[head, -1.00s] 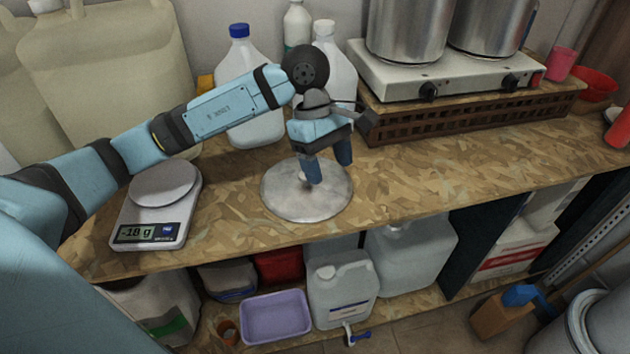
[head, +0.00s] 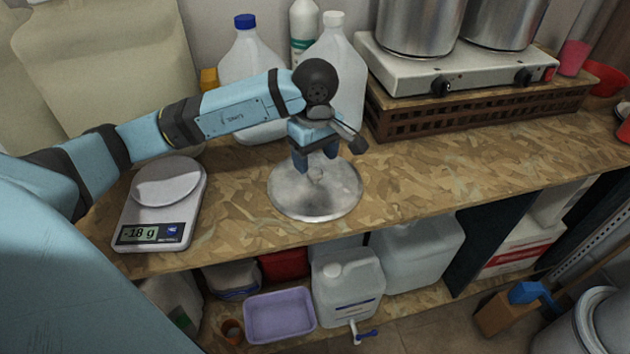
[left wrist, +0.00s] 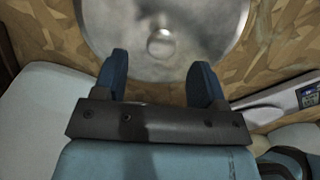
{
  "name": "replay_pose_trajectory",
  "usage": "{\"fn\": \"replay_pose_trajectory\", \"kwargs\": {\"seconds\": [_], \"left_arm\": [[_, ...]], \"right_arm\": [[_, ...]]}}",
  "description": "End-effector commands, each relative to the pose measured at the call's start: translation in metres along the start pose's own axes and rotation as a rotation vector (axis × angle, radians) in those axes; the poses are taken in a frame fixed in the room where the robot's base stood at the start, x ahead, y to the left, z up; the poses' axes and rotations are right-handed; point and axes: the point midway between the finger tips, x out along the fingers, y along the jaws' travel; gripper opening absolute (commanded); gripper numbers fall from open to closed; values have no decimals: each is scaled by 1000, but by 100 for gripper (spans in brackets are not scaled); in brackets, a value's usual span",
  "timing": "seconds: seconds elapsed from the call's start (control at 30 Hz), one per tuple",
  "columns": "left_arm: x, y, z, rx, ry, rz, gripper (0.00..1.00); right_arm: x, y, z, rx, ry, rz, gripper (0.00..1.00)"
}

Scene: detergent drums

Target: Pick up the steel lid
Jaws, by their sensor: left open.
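The steel lid (head: 316,200) is a round grey disc lying flat on the wood-chip board bench top. Its small round knob also shows in the left wrist view (left wrist: 161,44), on the lid's middle. My left gripper (head: 316,168) is open above the back part of the lid. In the left wrist view its two blue fingers (left wrist: 161,80) are spread apart with nothing between them, and the knob shows beyond them, roughly centred. I cannot tell the exact height of the fingertips over the lid. My right gripper is not in view.
A scale (head: 160,205) reading -18 g stands left of the lid. White bottles (head: 335,75) stand close behind my gripper. A hot plate (head: 450,70) with steel pots sits on a brown crate (head: 480,105) at the back right. The bench (head: 450,165) is clear right of the lid.

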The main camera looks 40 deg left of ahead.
Motion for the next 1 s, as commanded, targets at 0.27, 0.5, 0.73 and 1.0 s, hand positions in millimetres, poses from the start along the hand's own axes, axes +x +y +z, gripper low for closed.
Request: {"fn": "replay_pose_trajectory", "kwargs": {"seconds": [0.27,0.5,0.73,1.0], "left_arm": [[40,-2,1,-1,-3,-5,65],[50,-2,1,0,-1,-1,65],[50,-2,1,0,-1,-1,37],[49,-2,1,0,-1,-1,4]], "right_arm": [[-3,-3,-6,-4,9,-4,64],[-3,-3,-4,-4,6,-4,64],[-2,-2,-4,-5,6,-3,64],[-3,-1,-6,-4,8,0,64]]}}
